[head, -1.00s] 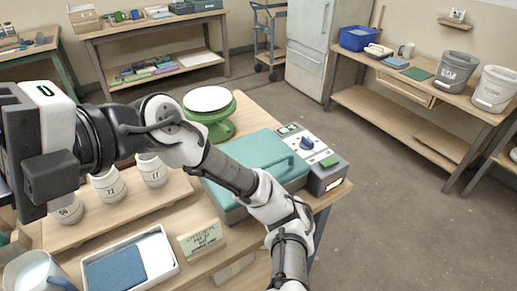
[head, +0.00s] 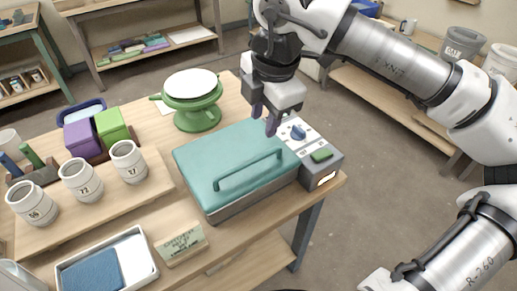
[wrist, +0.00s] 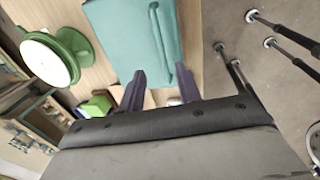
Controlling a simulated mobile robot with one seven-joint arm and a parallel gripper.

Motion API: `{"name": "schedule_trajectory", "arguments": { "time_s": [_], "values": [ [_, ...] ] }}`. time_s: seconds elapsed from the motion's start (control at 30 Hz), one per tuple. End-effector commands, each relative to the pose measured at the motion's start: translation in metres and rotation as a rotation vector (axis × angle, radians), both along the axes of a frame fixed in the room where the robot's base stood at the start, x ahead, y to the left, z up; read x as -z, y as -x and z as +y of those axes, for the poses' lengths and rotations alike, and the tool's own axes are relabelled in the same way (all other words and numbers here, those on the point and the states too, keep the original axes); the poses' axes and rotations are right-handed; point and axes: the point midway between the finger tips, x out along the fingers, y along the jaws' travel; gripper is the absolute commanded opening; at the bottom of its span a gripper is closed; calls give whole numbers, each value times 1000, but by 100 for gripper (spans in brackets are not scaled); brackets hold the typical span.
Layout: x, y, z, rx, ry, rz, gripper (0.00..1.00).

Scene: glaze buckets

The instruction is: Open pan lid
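The pan is a rectangular appliance with a teal lid (head: 228,155) lying shut over a grey base (head: 238,205). A raised teal handle (head: 247,172) runs along the lid's front side. In the wrist view the lid (wrist: 115,35) and its handle (wrist: 160,45) lie beyond my fingertips. My gripper (head: 265,118) is above the lid's back right corner, beside the control box, with its fingers pointing down. In the wrist view my gripper (wrist: 162,82) has its two fingers apart with nothing between them. It appears clear of the handle.
A control box (head: 312,150) with a blue knob and green button adjoins the pan's right side. A green stand (head: 197,118) with a white top is behind it. Numbered white cups (head: 128,162), a sign (head: 181,244) and a white tray (head: 140,248) stand left and in front.

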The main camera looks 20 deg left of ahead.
Motion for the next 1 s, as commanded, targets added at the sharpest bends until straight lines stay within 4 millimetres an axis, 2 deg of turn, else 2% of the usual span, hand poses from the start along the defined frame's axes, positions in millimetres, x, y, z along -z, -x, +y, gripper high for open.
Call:
{"name": "schedule_trajectory", "arguments": {
  "time_s": [0.3,0.5,0.7,1.0],
  "values": [
    [65,-6,12,-9,-5,7,34],
    [99,-11,17,-8,-6,5,34],
    [116,-13,20,-8,-5,3,34],
    [119,-13,20,-8,-5,1,34]
  ]
}}
